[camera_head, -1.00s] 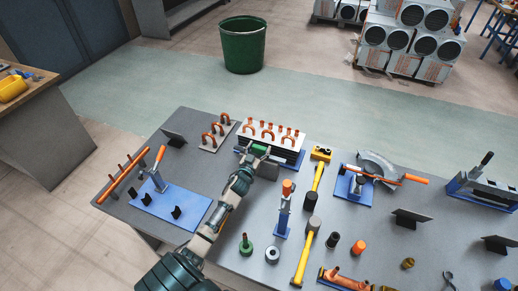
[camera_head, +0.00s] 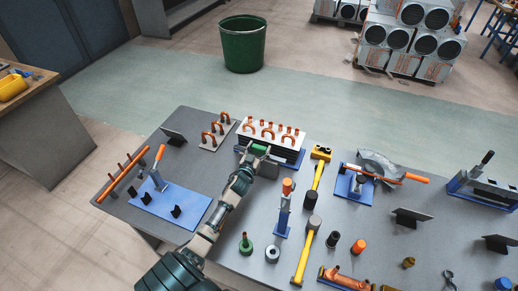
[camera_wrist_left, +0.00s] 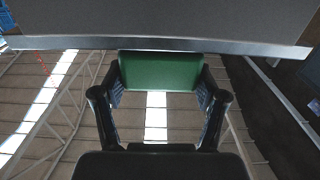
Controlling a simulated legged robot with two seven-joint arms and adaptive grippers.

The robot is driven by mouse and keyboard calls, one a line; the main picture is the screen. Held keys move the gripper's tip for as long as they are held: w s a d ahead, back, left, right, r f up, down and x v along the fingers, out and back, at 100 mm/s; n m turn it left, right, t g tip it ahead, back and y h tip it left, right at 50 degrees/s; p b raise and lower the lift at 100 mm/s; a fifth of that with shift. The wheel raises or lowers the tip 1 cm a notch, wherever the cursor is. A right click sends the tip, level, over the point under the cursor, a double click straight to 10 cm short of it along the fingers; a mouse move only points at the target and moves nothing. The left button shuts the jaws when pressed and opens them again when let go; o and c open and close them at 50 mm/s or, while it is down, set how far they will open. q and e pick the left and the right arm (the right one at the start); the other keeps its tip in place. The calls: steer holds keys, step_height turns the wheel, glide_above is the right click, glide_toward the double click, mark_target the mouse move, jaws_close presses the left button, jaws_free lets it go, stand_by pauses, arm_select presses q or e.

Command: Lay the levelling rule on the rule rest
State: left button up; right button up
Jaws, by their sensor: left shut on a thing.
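My left gripper (camera_head: 260,154) is shut on a green block (camera_head: 258,147) at the front of the finned coil stack (camera_head: 272,130). I take the green block to be the grip of the levelling rule. In the left wrist view the green block (camera_wrist_left: 160,70) fills the space between the fingertips. A wide grey panel with a pale edge (camera_wrist_left: 160,44) crosses the top of that view; I cannot tell whether it belongs to the rule. The fingers and the stack hide much of the held thing in the head view. I cannot pick out the rule rest with certainty. My right gripper is not in view.
A copper-bend rack (camera_head: 214,134) stands left of the stack. A blue board (camera_head: 170,204) with a tool lies at the left. Dark upright plates (camera_head: 411,217) stand at the right.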

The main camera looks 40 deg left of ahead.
arm_select(q)
steer(key=o, duration=1.7)
steer(key=shift+o, duration=0.3)
step_height(320, 180, up, 6)
steer(key=p, duration=0.6)
